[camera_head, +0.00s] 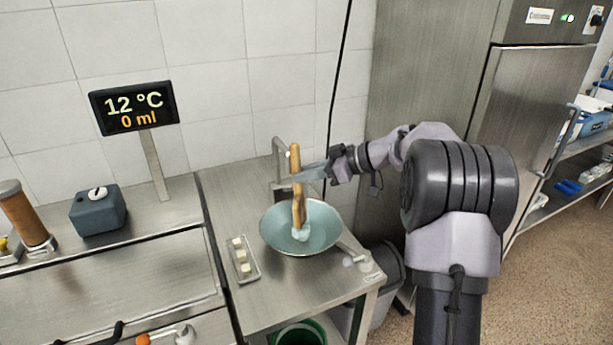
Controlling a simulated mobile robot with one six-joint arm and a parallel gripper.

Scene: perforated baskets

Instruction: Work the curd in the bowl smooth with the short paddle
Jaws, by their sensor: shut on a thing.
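A wide metal bowl (270,228) with a bluish-grey inside stands on the steel table. A small pale, lumpy mass of curd (302,233) lies in the bowl. My gripper (302,175) is shut on the wooden paddle (297,200), gripping its upper part above the bowl. The paddle stands nearly upright with its lower end down in the bowl at the curd. Its tip is partly hidden by the curd, so I cannot tell how deep it reaches.
A small tray (254,276) with several pale cubes lies left of the bowl. A tap (279,160) rises behind it. A display (134,107) reads 12 °C and 0 ml. A green bucket (300,335) is below. A steel cabinet (425,70) stands behind my arm.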

